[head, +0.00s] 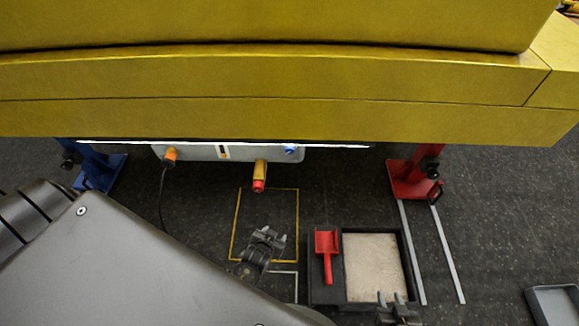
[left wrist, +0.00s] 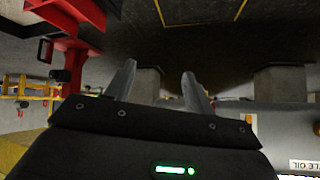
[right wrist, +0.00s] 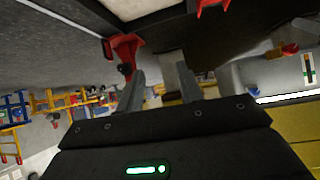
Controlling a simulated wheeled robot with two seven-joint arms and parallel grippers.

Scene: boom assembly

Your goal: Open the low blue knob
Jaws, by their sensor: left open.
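The blue knob (head: 290,149) sits at the right end of a pale box (head: 205,152) under the yellow boom. My right gripper (head: 391,298) is at the bottom, by the sand tray's lower right. Its fingers are also apart and empty in the right wrist view (right wrist: 162,80).
The yellow boom (head: 280,80) hangs low over the box. An orange knob (head: 169,156) and a yellow-red handle (head: 259,175) are on the box. The sand tray (head: 325,293) holds a red scoop (head: 326,250). Red (head: 408,180) and blue (head: 97,172) stands flank the area.

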